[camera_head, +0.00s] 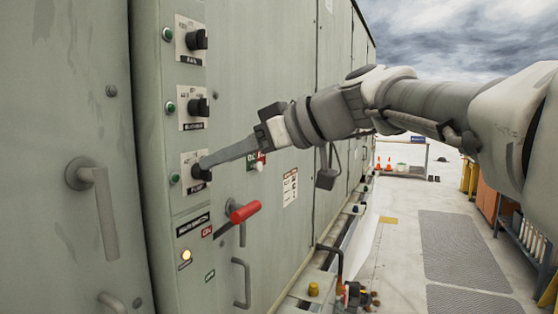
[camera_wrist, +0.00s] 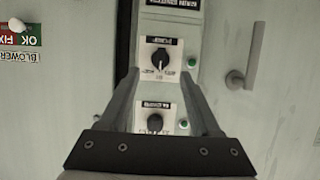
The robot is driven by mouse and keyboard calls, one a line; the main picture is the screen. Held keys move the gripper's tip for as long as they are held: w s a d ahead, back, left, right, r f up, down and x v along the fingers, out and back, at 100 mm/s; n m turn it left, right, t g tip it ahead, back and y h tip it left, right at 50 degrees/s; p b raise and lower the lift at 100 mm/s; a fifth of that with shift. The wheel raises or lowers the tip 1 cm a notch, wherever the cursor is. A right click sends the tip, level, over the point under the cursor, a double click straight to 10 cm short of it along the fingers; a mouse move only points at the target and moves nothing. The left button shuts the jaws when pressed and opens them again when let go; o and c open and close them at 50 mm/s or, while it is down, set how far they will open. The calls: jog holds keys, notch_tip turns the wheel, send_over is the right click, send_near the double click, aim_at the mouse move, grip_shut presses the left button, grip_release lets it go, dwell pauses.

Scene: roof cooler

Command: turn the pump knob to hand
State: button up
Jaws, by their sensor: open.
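The pump knob, a black rotary knob on a white plate, is the lowest of the three knobs on the green-grey cabinet. In the head view the knob (camera_head: 200,173) is partly hidden behind a finger. In the wrist view, which is upside down, the knob (camera_wrist: 159,59) shows between and just beyond the fingertips. The plate's lettering is too small to read surely. My gripper (camera_head: 204,163) is open; in the wrist view the gripper (camera_wrist: 160,73) has a finger either side, and contact with the knob cannot be told.
A middle knob (camera_head: 199,107) and a top knob (camera_head: 195,40) sit above, each beside a green button. A red-handled switch (camera_head: 243,212) sticks out below right, and a lever handle (camera_head: 100,205) is at left. A lit amber lamp (camera_head: 186,255) is lower down. The walkway at right is largely clear.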

aim_at(203, 172)
jog(key=x, duration=0.3)
jog(key=shift+w+a+f, duration=0.1)
jog(key=shift+a+f, duration=0.05)
jog(key=shift+a, duration=0.1)
grip_shut()
